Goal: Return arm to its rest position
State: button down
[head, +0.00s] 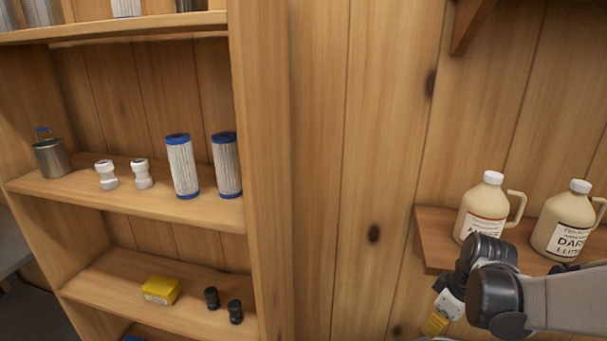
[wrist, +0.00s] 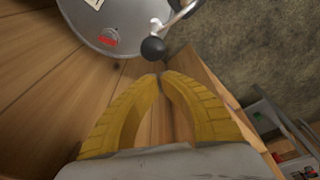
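My arm reaches in from the right edge of the head view, in front of the small wall shelf. My gripper (head: 436,325) shows there as yellow fingers pointing down, partly cut off by the bottom edge. In the wrist view my gripper's two yellow fingers (wrist: 160,77) curve in and their tips meet. Nothing shows between them. A black ball knob (wrist: 153,48) on a pale lever lies just beyond the tips in the picture. I cannot tell whether they touch.
Two tan jugs (head: 487,208) (head: 565,222) stand on a small wall shelf (head: 432,232) close to my arm. A wooden shelf unit (head: 250,150) at left holds filters, white fittings and a yellow box (head: 161,290). A round grey metal vessel (wrist: 130,15) shows in the wrist view.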

jog(key=s+a+r+m+t+h+b, duration=0.1)
jog(key=s+a+r+m+t+b, duration=0.2)
jog(key=s+a, duration=0.7)
notch_tip(320, 180, up, 5)
jog(key=a+m+t, duration=0.2)
jog(key=m, duration=0.2)
jog(key=shift+s+r+m+b, duration=0.2)
jog(key=shift+s+m+b, duration=0.1)
jog(key=shift+m, duration=0.1)
jog(key=shift+w+a, duration=0.1)
